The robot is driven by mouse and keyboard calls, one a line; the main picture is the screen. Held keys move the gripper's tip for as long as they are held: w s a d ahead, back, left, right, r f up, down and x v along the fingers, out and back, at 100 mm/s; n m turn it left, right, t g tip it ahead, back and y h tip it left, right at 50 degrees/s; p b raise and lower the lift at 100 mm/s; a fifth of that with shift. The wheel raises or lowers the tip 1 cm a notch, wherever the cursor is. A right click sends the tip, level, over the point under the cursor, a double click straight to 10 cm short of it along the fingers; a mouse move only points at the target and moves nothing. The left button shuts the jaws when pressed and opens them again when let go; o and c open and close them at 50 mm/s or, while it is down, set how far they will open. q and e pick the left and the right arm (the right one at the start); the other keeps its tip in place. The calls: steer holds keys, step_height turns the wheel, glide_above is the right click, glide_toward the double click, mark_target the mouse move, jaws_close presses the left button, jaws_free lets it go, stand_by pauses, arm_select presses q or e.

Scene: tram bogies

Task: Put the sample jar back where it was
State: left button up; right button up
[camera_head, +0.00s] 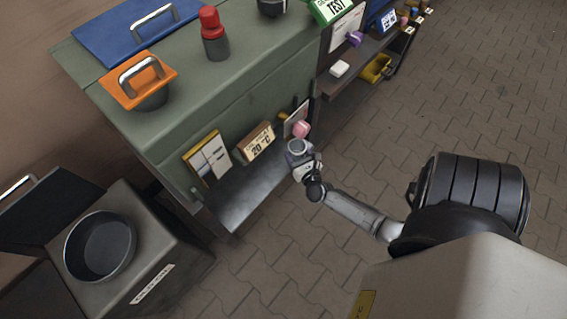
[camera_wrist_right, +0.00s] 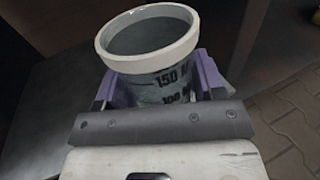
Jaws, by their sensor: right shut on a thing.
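The sample jar (camera_wrist_right: 160,68) is a grey open cup with a pale rim and dark marks reading 150 and 100. In the right wrist view it sits between the purple finger pads of my right gripper (camera_wrist_right: 160,90), which is shut on it. In the head view the jar (camera_head: 297,147) shows at the end of my right arm, in front of the green cabinet's lower shelf. The jar looks upright and its inside looks empty. My right gripper (camera_head: 304,165) is small there and partly covers the jar. My left gripper is not in view.
The green cabinet (camera_head: 190,110) carries a red-topped post (camera_head: 214,48) and an orange lid (camera_head: 130,92). Its bare metal lower shelf (camera_head: 243,197) lies left of my gripper. A small sign (camera_head: 257,142) and a pink object (camera_head: 301,129) are close behind.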

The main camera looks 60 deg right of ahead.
steer(key=w+f, duration=0.1)
steer(key=w+a+b, duration=0.1)
steer(key=w+f, duration=0.1)
steer(key=w, duration=0.1)
steer(key=shift+a+f, duration=0.25)
steer(key=shift+f, duration=0.1)
steer(key=shift+w+f+b, duration=0.1)
steer(key=shift+f+b, duration=0.05)
steer(key=shift+b, duration=0.2)
step_height(320, 180, down, 4)
steer(key=b, duration=0.2)
steer(key=shift+b, duration=0.4)
steer(key=o, duration=1)
